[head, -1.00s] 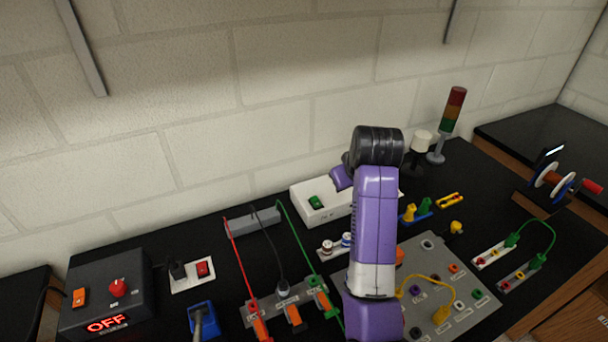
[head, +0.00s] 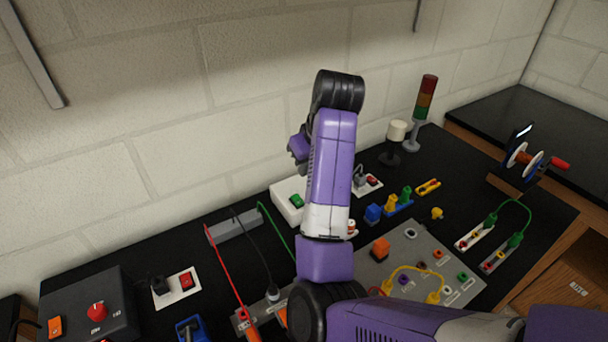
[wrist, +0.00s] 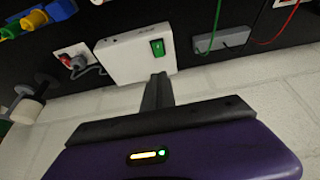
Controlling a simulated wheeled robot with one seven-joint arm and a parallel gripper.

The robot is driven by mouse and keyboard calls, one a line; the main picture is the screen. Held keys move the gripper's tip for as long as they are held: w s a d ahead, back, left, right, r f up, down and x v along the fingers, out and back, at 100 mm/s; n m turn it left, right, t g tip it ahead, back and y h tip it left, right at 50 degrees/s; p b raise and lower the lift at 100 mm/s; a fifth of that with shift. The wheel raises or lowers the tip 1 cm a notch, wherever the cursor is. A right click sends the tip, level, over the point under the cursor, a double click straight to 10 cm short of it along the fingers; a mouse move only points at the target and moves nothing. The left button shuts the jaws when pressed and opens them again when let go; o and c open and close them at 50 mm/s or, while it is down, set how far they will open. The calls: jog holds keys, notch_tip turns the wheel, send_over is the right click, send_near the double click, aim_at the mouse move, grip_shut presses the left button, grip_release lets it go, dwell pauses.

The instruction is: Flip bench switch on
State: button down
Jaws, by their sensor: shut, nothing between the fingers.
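A white box with a green rocker switch (head: 297,201) stands against the wall; its body (head: 283,190) is partly hidden behind my arm in the head view. In the wrist view the white box (wrist: 125,57) and green rocker (wrist: 158,47) show clearly, with the wall toward the bottom of the picture. My gripper (wrist: 160,78) is shut and empty. Its fingertips overlap the box's wall-side edge in the picture, just short of the rocker; I cannot tell whether they touch. The fingertips are hidden in the head view. Which switch is the bench switch is not readable.
A red rocker (head: 186,281) sits on a white plate at left, beside a dark box with a red knob (head: 96,311). Another red switch plate with a plug (head: 367,184) is right of my arm. Cables, a grey jack panel (head: 410,262) and a signal tower (head: 424,105) crowd the bench.

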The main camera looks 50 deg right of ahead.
jog(key=b, duration=0.6)
send_near(295, 195)
jog(key=p+x, duration=0.1)
jog(key=x, duration=0.4)
jog(key=shift+w+f, duration=0.1)
jog(key=shift+x, duration=0.75)
